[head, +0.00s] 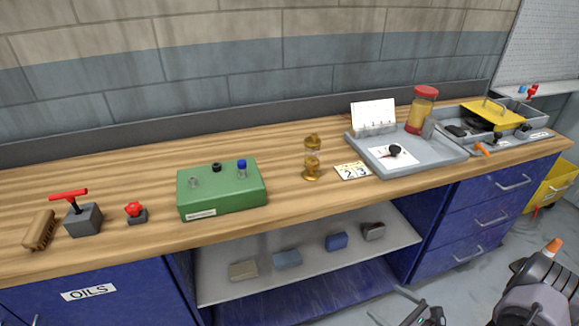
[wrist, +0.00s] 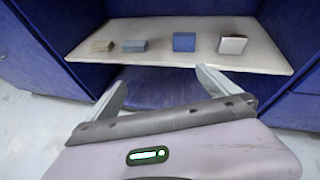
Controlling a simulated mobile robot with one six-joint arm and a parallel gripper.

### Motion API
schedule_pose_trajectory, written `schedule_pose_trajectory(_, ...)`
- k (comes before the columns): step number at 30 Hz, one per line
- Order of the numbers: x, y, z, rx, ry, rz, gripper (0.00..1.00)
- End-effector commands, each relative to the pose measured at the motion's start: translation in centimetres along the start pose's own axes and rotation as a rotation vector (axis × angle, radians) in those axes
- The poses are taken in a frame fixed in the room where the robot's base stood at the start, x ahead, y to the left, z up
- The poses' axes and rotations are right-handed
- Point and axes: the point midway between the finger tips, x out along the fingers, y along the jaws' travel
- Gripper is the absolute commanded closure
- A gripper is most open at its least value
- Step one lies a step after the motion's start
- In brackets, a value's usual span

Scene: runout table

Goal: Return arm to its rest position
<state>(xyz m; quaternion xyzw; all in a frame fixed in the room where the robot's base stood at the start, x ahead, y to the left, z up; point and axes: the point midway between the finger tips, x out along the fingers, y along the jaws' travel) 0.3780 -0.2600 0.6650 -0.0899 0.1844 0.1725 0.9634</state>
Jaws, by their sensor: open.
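My gripper (wrist: 160,85) is open and empty in the wrist view, its two fingers spread apart. It points toward the shelf (wrist: 110,30) below the bench top, and nothing is between the fingers. In the head view, part of my gripper (head: 421,308) shows at the bottom edge, in front of the bench and below the level of the shelf. My arm shows at the lower right of the head view.
The wooden bench top (head: 100,190) holds a green box (head: 222,192), a brass piece (head: 312,160), a grey tray (head: 430,160) and a red-handled block (head: 84,218). Several small blocks sit on the shelf. Blue drawers (head: 490,215) stand at right. Grey floor lies in front.

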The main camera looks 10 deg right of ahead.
Motion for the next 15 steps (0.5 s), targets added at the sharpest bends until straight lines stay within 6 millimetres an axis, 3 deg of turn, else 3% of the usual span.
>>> schedule_pose_trajectory(4,0.8,0.3,6.9,-0.156,-0.001,0.149,0.0)
schedule_pose_trajectory(8,1.4,2.3,14.1,-0.335,0.007,0.315,0.0)
schedule_pose_trajectory(11,1.2,5.7,21.1,-0.54,0.025,0.482,0.0)
schedule_pose_trajectory(15,-1.6,13.6,31.3,-0.95,0.081,0.738,0.0)
